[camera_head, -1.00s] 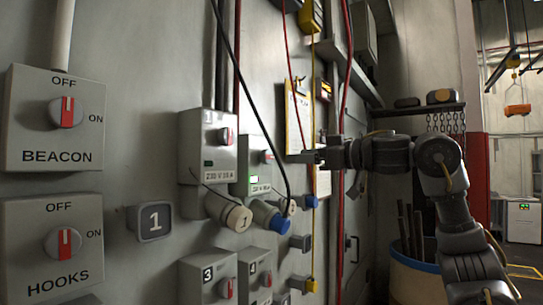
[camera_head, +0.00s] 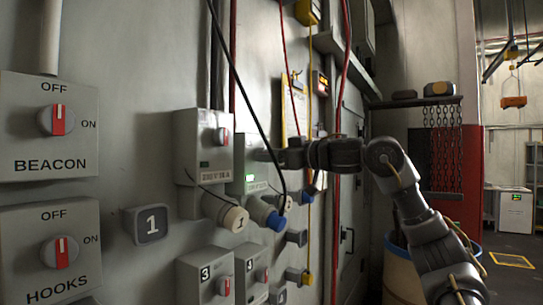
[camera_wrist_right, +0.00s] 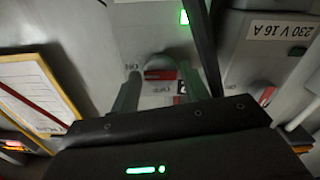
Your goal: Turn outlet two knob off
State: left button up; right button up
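The outlet two box (camera_head: 246,168) is on the wall right of the 230 V 16 A outlet, with a lit green indicator. Its knob hides behind my right gripper (camera_head: 262,156) in the head view. The right wrist view looks upside down at the knob (camera_wrist_right: 160,75); its red bar lies level, in line with the ON mark, and the OFF mark is on another side. My right gripper (camera_wrist_right: 161,92) is open, one finger on each side of the knob. I cannot tell whether the fingers touch it. The left gripper is not in view.
The 230 V 16 A outlet box (camera_head: 205,150) stands close left of the gripper. A black cable (camera_head: 245,95) and a red cable (camera_head: 344,90) hang nearby. BEACON (camera_head: 50,128) and HOOKS (camera_head: 50,250) switches are at left. A clipboard (camera_wrist_right: 38,92) is beside the gripper.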

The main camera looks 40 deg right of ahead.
jog(key=c, duration=0.6)
jog(key=shift+n, duration=0.4)
jog(key=n+p, duration=0.6)
jog(key=n, duration=1)
jog(key=shift+n+p, duration=0.3)
jog(key=shift+n, duration=0.4)
